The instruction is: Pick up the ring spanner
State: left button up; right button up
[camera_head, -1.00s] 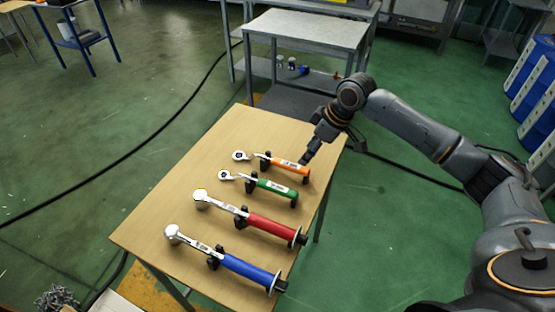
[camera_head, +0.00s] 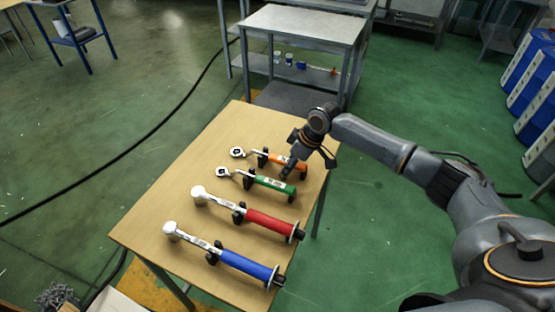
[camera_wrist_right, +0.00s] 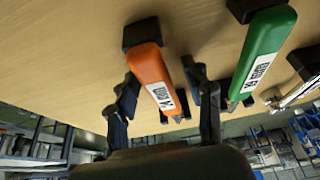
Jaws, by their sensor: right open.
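Two tools with ring-shaped heads lie on the wooden table (camera_head: 165,190), one with an orange handle (camera_head: 274,157) and one with a green handle (camera_head: 272,186). I cannot tell for certain which is the ring spanner. My right gripper (camera_head: 288,172) is open over the orange handle and hides part of it in the head view. In the right wrist view, the orange handle (camera_wrist_right: 148,68) shows between the two fingers of the right gripper (camera_wrist_right: 160,72), with gaps on both sides. The green handle (camera_wrist_right: 262,50) is outside the right finger. My left gripper is not in view.
Tools with a red handle (camera_head: 268,224) and a blue handle (camera_head: 246,265) lie on black holders closer to the front of the table. A grey metal table (camera_head: 300,25) stands behind. The left side of the wooden table is clear.

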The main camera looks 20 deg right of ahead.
grip_shut()
dwell(0.3)
